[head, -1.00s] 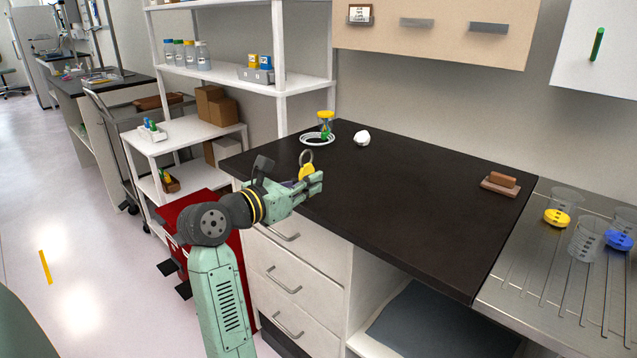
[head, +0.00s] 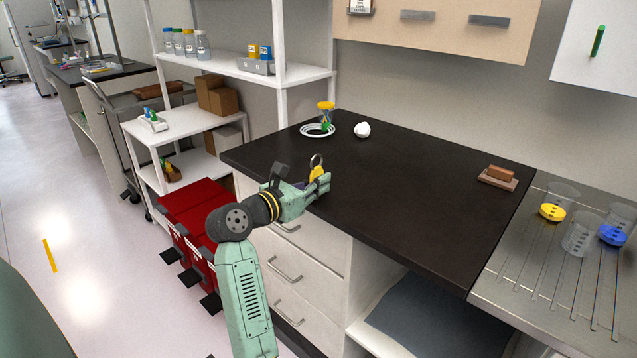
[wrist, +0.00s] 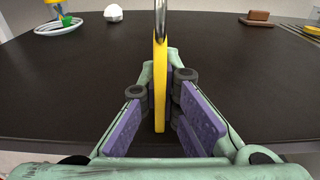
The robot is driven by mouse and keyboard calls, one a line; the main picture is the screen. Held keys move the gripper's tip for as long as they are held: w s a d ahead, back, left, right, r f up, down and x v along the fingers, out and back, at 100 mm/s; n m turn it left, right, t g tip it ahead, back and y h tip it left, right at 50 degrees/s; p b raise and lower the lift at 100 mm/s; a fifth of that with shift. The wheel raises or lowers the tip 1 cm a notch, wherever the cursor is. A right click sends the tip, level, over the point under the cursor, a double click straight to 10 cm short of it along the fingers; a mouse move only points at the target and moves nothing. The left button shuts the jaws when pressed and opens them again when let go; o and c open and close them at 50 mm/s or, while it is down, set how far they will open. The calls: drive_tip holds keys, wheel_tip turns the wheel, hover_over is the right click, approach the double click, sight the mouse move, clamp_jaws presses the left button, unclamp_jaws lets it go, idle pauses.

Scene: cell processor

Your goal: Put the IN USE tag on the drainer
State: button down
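A yellow tag with a metal ring (head: 317,174) stands upright between my gripper's fingers. It also shows edge-on in the wrist view (wrist: 160,85), its ring upward. No lettering on it can be read. My gripper (head: 324,183) is shut on the tag, with the purple finger pads (wrist: 200,115) on either side. It holds the tag over the left front part of the dark bench. The drainer (head: 510,262) is the grooved steel surface at the right, well away from my gripper.
Clear beakers (head: 578,238), a yellow disc (head: 552,212) and a blue disc (head: 612,235) are on the drainer. A brown block (head: 499,174) sits near the bench's right side. The bench middle is clear.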

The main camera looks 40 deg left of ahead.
drive_tip(key=c, duration=1.8)
unclamp_jaws()
drive_tip(key=shift+f, duration=0.1)
